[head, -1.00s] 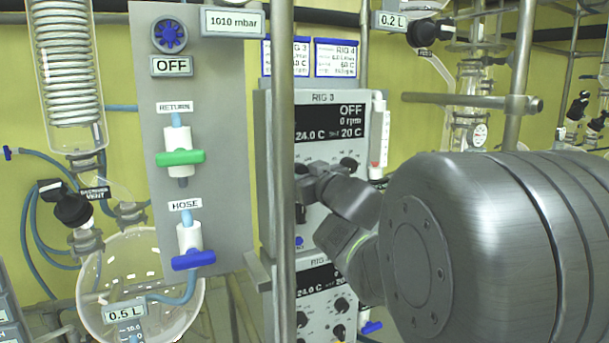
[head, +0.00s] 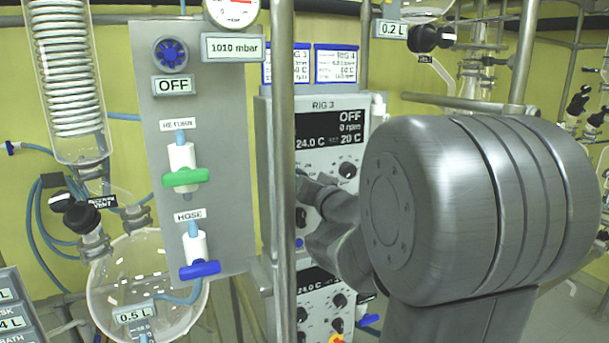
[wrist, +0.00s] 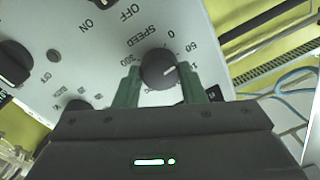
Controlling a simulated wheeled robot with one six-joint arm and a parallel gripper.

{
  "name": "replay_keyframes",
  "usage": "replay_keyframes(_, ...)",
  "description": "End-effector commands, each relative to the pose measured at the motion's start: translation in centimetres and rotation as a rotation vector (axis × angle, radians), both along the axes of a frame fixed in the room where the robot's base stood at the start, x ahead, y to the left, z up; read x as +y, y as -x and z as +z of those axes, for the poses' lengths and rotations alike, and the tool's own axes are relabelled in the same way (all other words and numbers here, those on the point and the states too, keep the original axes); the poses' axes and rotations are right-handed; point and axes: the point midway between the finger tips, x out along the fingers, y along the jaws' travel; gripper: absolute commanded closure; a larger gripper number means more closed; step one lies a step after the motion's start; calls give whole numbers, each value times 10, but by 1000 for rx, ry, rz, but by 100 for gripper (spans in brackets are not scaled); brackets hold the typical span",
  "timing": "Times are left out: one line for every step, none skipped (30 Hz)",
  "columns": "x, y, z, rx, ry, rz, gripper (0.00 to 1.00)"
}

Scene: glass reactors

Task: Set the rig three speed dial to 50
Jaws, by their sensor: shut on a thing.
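The rig three unit (head: 323,104) stands behind the metal post in the head view, and its display reads OFF, 0 rpm, 24.0 C and set 20 C. In the wrist view the black speed dial (wrist: 158,68) sits on the white panel under the word SPEED, with printed numbers around it, including 0 and 50. My gripper (wrist: 160,72) is shut on the dial, one green finger on each side. In the head view my arm hides most of the gripper and the dial.
A vertical metal post (head: 283,180) stands just left of my gripper. A grey panel (head: 225,150) with green and blue valve handles is farther left. Another control unit (head: 320,310) sits below rig three. In the wrist view another black knob (wrist: 14,64) is at the left.

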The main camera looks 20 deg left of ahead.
Motion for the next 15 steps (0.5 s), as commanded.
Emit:
replay_keyframes(0,0,2,17,-15,1,86)
replay_keyframes(0,0,2,30,-25,2,86)
replay_keyframes(0,0,1,43,-36,1,86)
replay_keyframes(0,0,1,52,-44,1,86)
replay_keyframes(0,0,1,61,-52,0,86)
replay_keyframes(0,0,1,71,-60,0,86)
replay_keyframes(0,0,0,77,-65,0,86)
replay_keyframes(0,0,0,83,-69,0,86)
replay_keyframes(0,0,0,89,-75,0,86)
replay_keyframes(0,0,0,93,-79,0,86)
replay_keyframes(0,0,0,96,-81,0,86)
replay_keyframes(0,0,0,100,-84,1,86)
replay_keyframes(0,0,-1,101,-86,0,86)
replay_keyframes(0,0,-1,103,-88,0,86)
replay_keyframes(0,0,-1,104,-88,0,86)
